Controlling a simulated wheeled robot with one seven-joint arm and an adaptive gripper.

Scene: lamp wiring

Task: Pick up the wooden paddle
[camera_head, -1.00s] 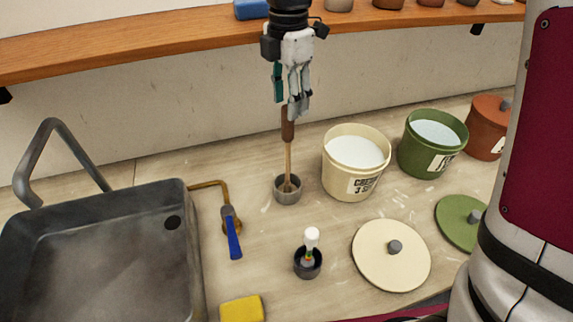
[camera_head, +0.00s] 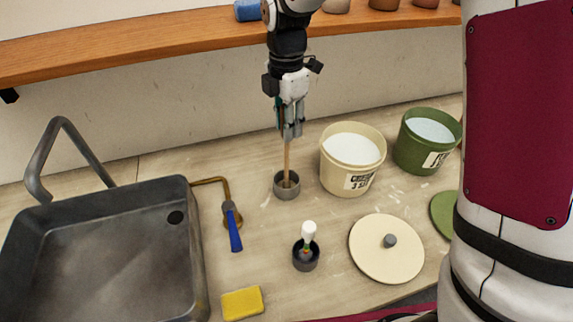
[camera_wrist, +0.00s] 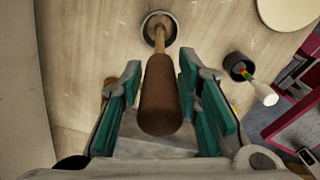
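The wooden paddle (camera_head: 287,160) stands roughly upright in a small grey cup (camera_head: 287,190) on the counter. Its pale shaft shows in the head view, while its brown handle is hidden behind my gripper there. My gripper (camera_head: 291,132) points down over the cup, around the handle. In the wrist view the brown handle (camera_wrist: 160,95) lies between the two teal-padded fingers of my gripper (camera_wrist: 158,90). Gaps show on both sides, so the fingers are open and not closed on it. The grey cup (camera_wrist: 146,22) shows beyond the handle.
A cream bucket (camera_head: 347,180) stands close to the right of the cup, with a green bucket (camera_head: 410,158) beyond. A dark holder with a white-topped stick (camera_head: 306,255), a cream lid (camera_head: 385,262), a yellow sponge (camera_head: 242,303) and a sink (camera_head: 190,250) are nearer. A wooden shelf (camera_head: 150,50) runs behind.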

